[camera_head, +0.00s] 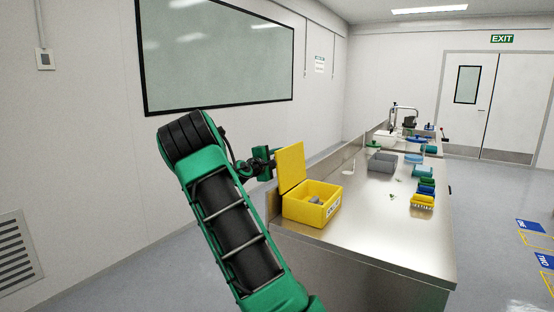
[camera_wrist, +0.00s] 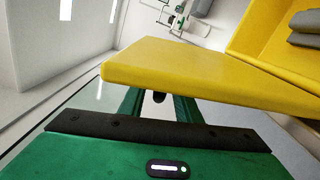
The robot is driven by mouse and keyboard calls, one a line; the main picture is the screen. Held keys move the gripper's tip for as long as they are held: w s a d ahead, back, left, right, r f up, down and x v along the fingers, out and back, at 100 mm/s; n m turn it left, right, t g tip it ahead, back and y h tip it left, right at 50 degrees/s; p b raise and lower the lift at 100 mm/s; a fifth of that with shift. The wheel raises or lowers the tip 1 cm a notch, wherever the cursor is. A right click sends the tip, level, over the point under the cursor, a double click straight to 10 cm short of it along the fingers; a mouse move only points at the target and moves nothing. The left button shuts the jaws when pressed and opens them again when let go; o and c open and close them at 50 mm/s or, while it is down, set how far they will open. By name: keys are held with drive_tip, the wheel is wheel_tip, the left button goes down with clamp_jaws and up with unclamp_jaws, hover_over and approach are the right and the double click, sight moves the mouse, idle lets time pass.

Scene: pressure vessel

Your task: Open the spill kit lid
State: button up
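The spill kit is a yellow box (camera_head: 312,208) on the near left corner of the steel bench, with grey contents inside. Its yellow lid (camera_head: 290,167) stands raised, roughly upright, on the box's left side. My gripper (camera_head: 266,163) is at the left, outer side of the lid, very close to it; I cannot tell whether they touch. In the wrist view the lid (camera_wrist: 190,75) crosses in front of my green fingers (camera_wrist: 158,108) and hides their tips. A gap shows between the fingers lower down. Part of the open box (camera_wrist: 275,50) shows at the upper right.
The steel bench (camera_head: 375,235) is clear in front and to the right of the box. Grey bins (camera_head: 382,163), blue and green containers (camera_head: 426,187) and a yellow rack (camera_head: 422,201) stand farther back. A wall with a dark-framed window (camera_head: 220,55) is at the left.

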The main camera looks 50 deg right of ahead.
drive_tip(key=shift+r, duration=0.1)
drive_tip(key=s+a, duration=0.1)
drive_tip(key=a, duration=0.9)
drive_tip(key=shift+s+a, duration=0.25)
drive_tip(key=shift+a, duration=0.1)
